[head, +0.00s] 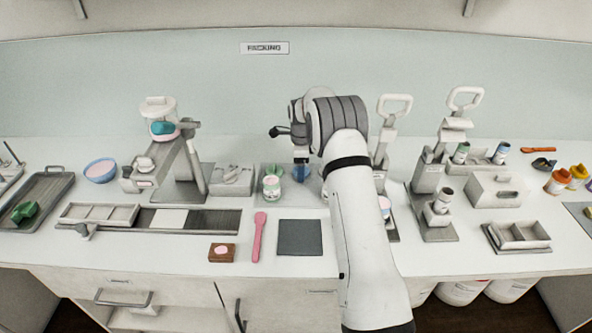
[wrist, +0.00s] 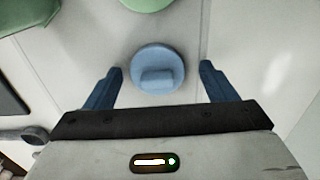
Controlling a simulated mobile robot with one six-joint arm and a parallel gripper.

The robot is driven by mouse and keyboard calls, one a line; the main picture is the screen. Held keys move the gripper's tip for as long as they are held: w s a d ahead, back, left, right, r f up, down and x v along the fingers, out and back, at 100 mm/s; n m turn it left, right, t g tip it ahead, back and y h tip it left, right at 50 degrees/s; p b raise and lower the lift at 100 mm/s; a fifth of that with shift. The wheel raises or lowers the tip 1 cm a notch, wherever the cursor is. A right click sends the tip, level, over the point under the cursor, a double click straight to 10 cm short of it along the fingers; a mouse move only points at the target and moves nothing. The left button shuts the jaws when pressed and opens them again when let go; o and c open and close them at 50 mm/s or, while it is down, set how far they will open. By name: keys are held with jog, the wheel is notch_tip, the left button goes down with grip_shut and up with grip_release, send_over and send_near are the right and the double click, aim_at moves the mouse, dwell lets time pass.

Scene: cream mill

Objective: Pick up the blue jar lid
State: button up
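The blue jar lid (wrist: 158,68) is a round disc with a raised block-shaped knob, lying on a pale surface in the wrist view. My gripper (wrist: 162,70) is open, with one dark blue finger on each side of the lid. There is a clear gap between each finger and the lid, and nothing is held. My arm covers part of this area, and the lid is hard to make out there.
Green things show at the top edge (wrist: 148,3) and upper left (wrist: 25,14) of the wrist view. In the head view a dark grey mat (head: 300,238) and a pink spatula (head: 259,238) lie in front. Press-like stands (head: 178,165) are at the left, with more (head: 433,180) at the right.

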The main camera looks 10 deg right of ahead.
jog(key=c, duration=0.9)
jog(key=shift+r, duration=0.1)
jog(key=shift+c, duration=0.2)
